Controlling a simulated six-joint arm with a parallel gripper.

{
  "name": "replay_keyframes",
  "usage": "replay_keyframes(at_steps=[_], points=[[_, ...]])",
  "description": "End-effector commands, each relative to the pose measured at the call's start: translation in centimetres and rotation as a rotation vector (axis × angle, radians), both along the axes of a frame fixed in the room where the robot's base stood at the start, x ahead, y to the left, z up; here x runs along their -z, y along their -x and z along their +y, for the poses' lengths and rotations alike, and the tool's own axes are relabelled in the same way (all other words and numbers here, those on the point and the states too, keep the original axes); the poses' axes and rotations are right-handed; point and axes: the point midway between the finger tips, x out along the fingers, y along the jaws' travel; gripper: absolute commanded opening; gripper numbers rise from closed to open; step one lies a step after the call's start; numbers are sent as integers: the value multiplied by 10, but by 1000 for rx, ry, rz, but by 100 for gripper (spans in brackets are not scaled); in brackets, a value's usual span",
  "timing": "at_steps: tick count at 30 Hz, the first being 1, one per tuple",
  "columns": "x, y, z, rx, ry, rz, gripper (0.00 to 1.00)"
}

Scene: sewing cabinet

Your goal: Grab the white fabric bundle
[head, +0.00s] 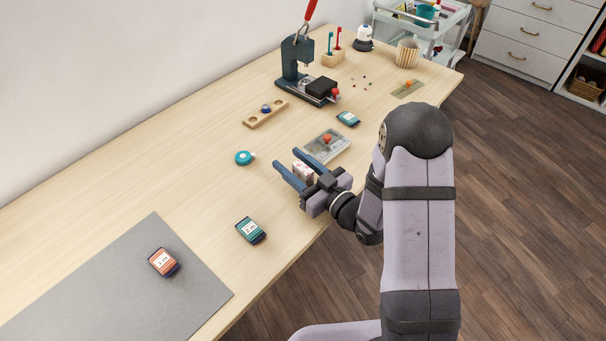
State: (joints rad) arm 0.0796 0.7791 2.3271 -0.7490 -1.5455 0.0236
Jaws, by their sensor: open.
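A small whitish block with a darker mark, which looks like the white fabric bundle (303,171), is at the table's front edge. My gripper (286,159) is open, with its two blue-grey fingers reaching over the table toward the back left. The bundle shows between the fingers, nearer their base than their tips. The fingers and gripper body hide part of it. I cannot tell whether either finger touches it.
Just right of my gripper lies a grey tray (337,147) with an orange knob. Teal bundles lie in front (250,230) and behind (348,118). An orange bundle (163,262) lies on a grey mat (90,300). A teal tape measure (243,158) and a press (290,62) stand farther back.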

Motion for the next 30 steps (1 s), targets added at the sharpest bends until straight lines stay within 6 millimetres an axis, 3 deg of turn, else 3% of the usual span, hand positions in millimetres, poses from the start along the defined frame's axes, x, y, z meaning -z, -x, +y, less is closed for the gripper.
replay_keyframes(at_steps=[6,11,12,30], points=[[0,-1,0,1,0,1,42],[0,0,0,1,0,1,4],[0,0,0,1,0,1,0],[-6,0,0,1,0,0,0]])
